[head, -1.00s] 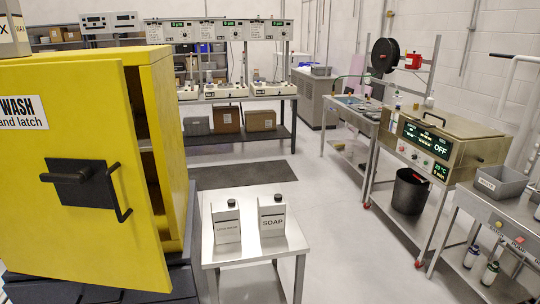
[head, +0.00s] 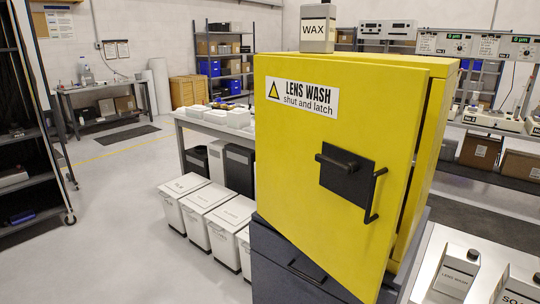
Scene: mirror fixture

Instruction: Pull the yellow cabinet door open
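The yellow cabinet door (head: 300,185) carries a white "LENS WASH shut and latch" label (head: 303,99). It stands slightly ajar, with a narrow gap along its right edge. The yellow cabinet body (head: 432,150) shows behind the door and rests on a dark grey drawer base (head: 290,262). Neither of my grippers shows in the head view. The cabinet's inside is hidden by the door.
A WAX container (head: 318,27) stands on top of the cabinet. Lens wash (head: 455,272) and soap (head: 517,288) containers stand on a steel table at lower right. Several white bins (head: 208,220) line the floor left of the cabinet. Open floor lies at the left front.

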